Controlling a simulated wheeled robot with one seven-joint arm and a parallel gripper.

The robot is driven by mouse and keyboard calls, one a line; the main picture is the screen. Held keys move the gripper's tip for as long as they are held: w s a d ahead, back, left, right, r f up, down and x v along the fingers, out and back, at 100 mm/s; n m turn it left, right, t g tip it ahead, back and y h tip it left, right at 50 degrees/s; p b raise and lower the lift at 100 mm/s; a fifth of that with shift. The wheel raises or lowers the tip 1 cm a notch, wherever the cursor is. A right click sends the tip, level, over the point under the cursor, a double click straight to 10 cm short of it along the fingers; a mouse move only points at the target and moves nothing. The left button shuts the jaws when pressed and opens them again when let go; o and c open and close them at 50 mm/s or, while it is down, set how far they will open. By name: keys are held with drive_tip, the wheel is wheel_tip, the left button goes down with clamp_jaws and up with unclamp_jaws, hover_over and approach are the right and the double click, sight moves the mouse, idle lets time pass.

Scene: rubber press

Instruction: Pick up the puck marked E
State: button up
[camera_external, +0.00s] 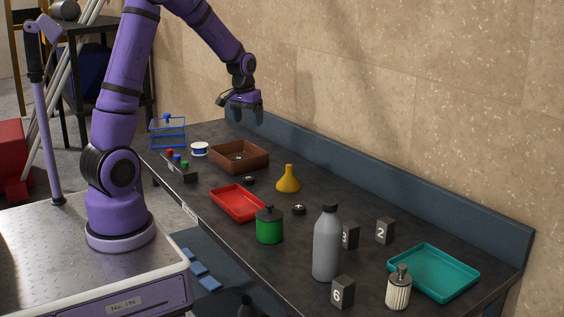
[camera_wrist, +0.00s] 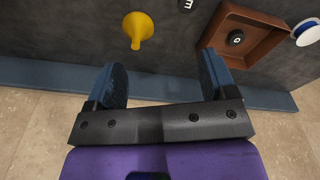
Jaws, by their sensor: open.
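A small black puck (camera_external: 248,181) lies on the dark table between the brown tray and the yellow funnel. It shows at the top edge of the wrist view (camera_wrist: 187,4), partly cut off, with a white mark that looks like an E turned on its side. Another black puck (camera_external: 239,156) lies inside the brown tray (camera_external: 262,161); in the wrist view (camera_wrist: 236,38) its mark looks like a D or O. A third puck (camera_external: 298,210) lies right of the funnel, its mark unreadable. My gripper (camera_external: 242,108) is open and empty, high above the table's back edge; its fingers (camera_wrist: 163,80) are spread wide.
The yellow funnel (camera_external: 288,181), red tray (camera_external: 237,203), green canister (camera_external: 269,227) and grey bottle (camera_external: 327,246) stand nearby. A teal tray (camera_external: 433,290) and numbered blocks (camera_external: 384,231) are at the right. A blue raised edge (camera_external: 380,188) runs along the wall.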

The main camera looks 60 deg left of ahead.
drive_tip(key=n+g, duration=0.1)
approach(249, 178)
drive_tip(key=f, duration=0.9)
drive_tip(key=shift+w+a+f, duration=0.2)
drive_tip(key=shift+a+f, duration=0.1)
drive_tip(key=c, duration=1)
